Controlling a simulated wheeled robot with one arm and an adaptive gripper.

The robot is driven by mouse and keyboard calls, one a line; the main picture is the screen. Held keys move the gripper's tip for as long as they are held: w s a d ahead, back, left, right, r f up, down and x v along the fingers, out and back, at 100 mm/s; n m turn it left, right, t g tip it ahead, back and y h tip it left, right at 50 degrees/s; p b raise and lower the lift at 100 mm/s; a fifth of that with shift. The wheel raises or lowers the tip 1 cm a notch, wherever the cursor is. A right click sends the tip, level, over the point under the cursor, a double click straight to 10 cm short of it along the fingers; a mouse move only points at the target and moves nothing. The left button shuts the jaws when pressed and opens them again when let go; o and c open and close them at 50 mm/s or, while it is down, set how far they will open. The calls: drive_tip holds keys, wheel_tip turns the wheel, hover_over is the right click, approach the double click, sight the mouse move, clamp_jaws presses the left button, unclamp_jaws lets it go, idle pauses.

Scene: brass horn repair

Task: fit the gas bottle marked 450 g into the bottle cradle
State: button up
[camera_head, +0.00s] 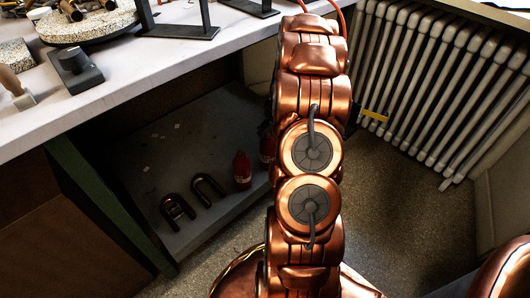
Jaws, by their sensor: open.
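Two red bottles stand on the low shelf under the bench. One red bottle (242,170) is in clear view. The other red bottle (267,146) is farther back and partly hidden by my arm. Both are too small for me to read a 450 g mark. I cannot pick out the bottle cradle for certain. Two dark U-shaped pieces, a nearer one (166,208) and a farther one (196,190), lie on the shelf left of the bottles. My copper arm rises through the middle of the picture, and my gripper does not show.
The pale benchtop (130,75) overhangs the low shelf (205,130). On it are a round speckled slab (90,27), a dark block (75,70) and dark stands (180,30). A green post (95,195) bounds the shelf's left. A white radiator (440,85) stands right. Some floor is clear.

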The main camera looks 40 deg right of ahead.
sight(269, 136)
drive_tip(key=shift+w+a+f+b, duration=0.2)
drive_tip(key=shift+f, duration=0.35)
drive_tip(key=shift+w+a+f+b, duration=0.15)
drive_tip(key=shift+f, duration=0.4)
wheel_tip(269, 136, down, 4)
drive_tip(key=shift+w+a+f+b, duration=0.1)
drive_tip(key=shift+a+b, duration=0.05)
drive_tip(key=shift+b, duration=0.9)
drive_tip(key=shift+w+f, duration=0.15)
drive_tip(key=shift+f, duration=0.05)
drive_tip(key=shift+c, duration=0.2)
clamp_jaws()
